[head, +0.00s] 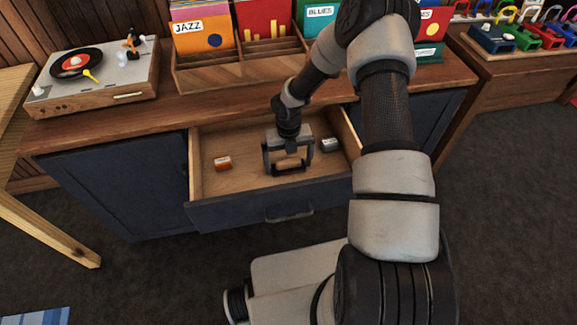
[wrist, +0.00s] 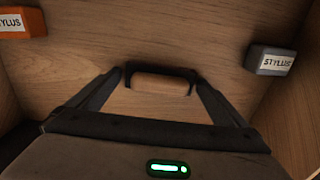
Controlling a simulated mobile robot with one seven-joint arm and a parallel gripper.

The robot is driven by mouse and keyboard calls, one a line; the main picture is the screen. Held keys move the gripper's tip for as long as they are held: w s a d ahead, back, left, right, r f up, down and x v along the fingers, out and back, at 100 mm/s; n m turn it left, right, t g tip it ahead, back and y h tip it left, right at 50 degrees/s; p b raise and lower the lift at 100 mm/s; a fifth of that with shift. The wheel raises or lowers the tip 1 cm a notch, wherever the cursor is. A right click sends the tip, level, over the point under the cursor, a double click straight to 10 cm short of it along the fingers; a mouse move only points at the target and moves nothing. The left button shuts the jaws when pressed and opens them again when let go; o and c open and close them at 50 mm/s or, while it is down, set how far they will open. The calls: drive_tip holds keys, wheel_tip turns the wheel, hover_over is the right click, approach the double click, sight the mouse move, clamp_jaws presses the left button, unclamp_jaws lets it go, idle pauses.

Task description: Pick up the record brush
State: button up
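The record brush seems to be the small wooden bar with dark edges (wrist: 160,83) in the middle of the wrist view, low over or on the drawer floor. My gripper (head: 288,168) points down into the open drawer. In the wrist view its two fingertips (wrist: 160,79) stand apart at the two ends of the bar, with the bar between them. I cannot tell whether they press on it. In the head view my gripper mostly hides the bar; only a dark strip shows between the fingertips.
The open drawer (head: 240,188) also holds an orange stylus box (head: 222,163) to the left and a grey stylus box (head: 330,145) to the right. The drawer walls stand close around. A turntable (head: 90,78) and record bins (head: 240,70) are on the cabinet top.

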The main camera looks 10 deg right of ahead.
sight(289, 161)
drive_tip(key=c, duration=0.8)
drive_tip(key=shift+o, duration=0.2)
wheel_tip(289, 161, up, 10)
drive_tip(key=shift+p, duration=1.1)
